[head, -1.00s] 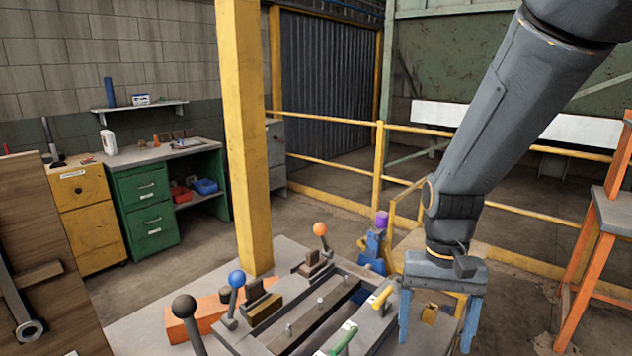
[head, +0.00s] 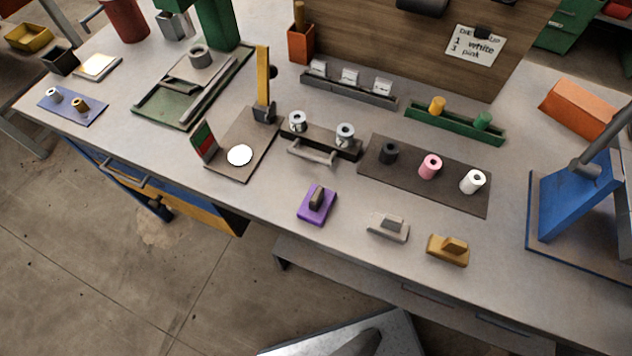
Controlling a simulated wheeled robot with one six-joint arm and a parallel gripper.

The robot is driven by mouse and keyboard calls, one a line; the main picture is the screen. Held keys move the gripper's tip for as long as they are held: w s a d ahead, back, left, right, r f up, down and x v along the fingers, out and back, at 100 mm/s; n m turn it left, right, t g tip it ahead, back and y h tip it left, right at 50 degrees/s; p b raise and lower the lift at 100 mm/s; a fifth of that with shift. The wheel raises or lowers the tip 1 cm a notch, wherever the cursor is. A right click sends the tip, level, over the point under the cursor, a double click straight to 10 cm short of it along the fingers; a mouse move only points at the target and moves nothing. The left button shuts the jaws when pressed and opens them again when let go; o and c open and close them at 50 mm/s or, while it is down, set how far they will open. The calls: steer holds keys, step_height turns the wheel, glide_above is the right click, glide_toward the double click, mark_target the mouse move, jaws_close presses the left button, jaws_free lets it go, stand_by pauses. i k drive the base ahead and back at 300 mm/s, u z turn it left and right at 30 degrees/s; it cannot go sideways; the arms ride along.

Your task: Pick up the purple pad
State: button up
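The purple pad (head: 316,205) lies flat near the front edge of the grey workbench, left of the middle of its front row. It is a small purple block with a dark upright grip on top. Nothing touches it. A light grey pad (head: 388,228) and a yellow-brown pad (head: 447,250) of similar shape lie to its right along the same edge. My gripper is not in the head view now.
The workbench (head: 270,185) has bare surface around the purple pad. Behind it stand a dark rack with two metal spools (head: 320,138) and a dark mat (head: 382,170) with black, pink and white rolls. A blue stand (head: 575,195) is at the right.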

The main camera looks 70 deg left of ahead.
mark_target(317, 204)
steer(key=k, duration=0.1)
steer(key=z, duration=1.25)
steer(key=i, duration=0.8)
steer(key=u, duration=4.7)
steer(key=i, duration=0.5)
